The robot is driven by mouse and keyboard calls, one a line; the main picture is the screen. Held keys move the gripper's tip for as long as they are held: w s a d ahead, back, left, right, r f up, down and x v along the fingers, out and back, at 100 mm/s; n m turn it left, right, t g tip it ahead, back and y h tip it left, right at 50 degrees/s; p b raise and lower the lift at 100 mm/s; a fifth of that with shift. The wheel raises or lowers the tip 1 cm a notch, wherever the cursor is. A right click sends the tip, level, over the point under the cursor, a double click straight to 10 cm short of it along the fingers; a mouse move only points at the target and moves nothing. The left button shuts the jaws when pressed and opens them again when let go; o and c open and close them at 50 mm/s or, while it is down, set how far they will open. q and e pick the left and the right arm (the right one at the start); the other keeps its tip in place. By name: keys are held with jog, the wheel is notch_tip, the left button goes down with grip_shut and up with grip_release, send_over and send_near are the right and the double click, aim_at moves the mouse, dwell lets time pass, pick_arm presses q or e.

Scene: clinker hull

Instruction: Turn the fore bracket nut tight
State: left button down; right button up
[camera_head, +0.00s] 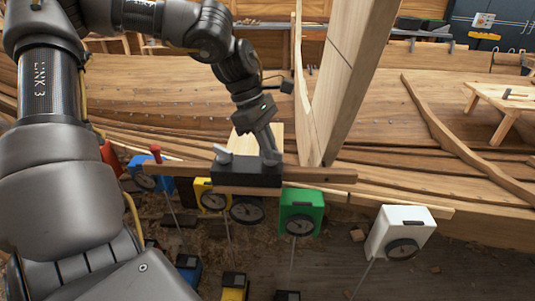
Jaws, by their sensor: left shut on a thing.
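A black bracket block (247,175) sits across a wooden rail (330,175) at the side of the hull. A light grey winged nut (223,154) stands on the left part of the block. My left gripper (270,158) points down at the right part of the block, with its fingers shut on what seems to be the other bracket nut, mostly hidden between the fingertips. I cannot tell from this view which nut is the fore one, nor how far either is turned. My right gripper is not in view.
Boxes with round dials hang along the rail: yellow (205,192), green (301,211) and white (399,231), with a blue one (146,166) at left. Thin rods run down from them. A tall timber (345,75) rises just right of my gripper.

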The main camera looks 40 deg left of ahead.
pick_arm(q)
jog(key=shift+m+g+b, duration=0.4)
jog(key=shift+m+b, duration=0.05)
jog(key=shift+m, duration=0.55)
jog(key=c, duration=1.5)
grip_release()
jog(key=shift+r, duration=0.1)
jog(key=b+v, duration=0.1)
jog(key=v, duration=0.9)
jog(key=shift+a+r, duration=0.25)
